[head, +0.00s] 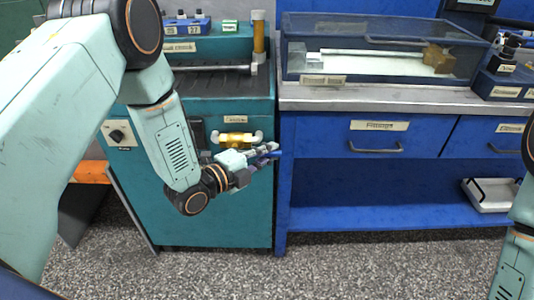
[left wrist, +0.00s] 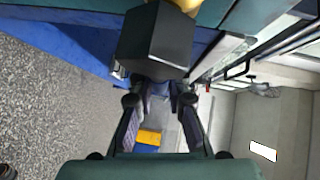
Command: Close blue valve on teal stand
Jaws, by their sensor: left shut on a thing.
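The teal stand (head: 232,205) is left of centre in the head view. On its front is a brass valve (head: 236,138) with pale pipe ends. The blue valve handle (head: 274,154) shows as a small blue piece below and right of the brass body. My left gripper (head: 262,152) is at this handle, its fingers shut on it; they hide most of it. In the left wrist view my left gripper (left wrist: 159,92) has its fingers close together around a small bluish piece. A dark block there hides much beyond the fingertips. My right gripper is out of view.
A blue workbench (head: 286,190) with drawers and a lower shelf stands just right of the stand. A glass case (head: 380,50) is on it. A white tray (head: 490,194) lies on the lower shelf. Speckled floor (head: 330,265) in front is clear.

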